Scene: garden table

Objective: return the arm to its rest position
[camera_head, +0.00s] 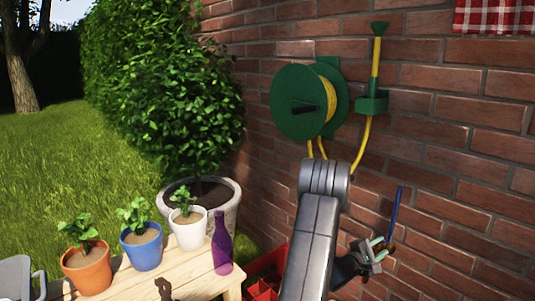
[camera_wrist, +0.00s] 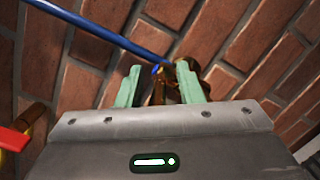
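My gripper (camera_head: 377,250) is at the end of my grey arm, low in front of the brick wall at the lower right of the head view. It also shows in the wrist view (camera_wrist: 160,88), with its two pale green fingers standing apart. A brass fitting (camera_wrist: 186,72) shows beyond and partly between the fingers. I see no finger clearly pressed on it. A blue pipe (camera_head: 396,213) rises on the wall right beside the gripper. It crosses the upper left of the wrist view (camera_wrist: 100,30).
A wooden table (camera_head: 195,274) holds potted plants and a purple bottle (camera_head: 221,245). A red crate (camera_head: 264,285) lies beside my arm. A green hose reel (camera_head: 309,101) hangs above it. A red piece (camera_wrist: 12,139) shows at the wrist view's left edge.

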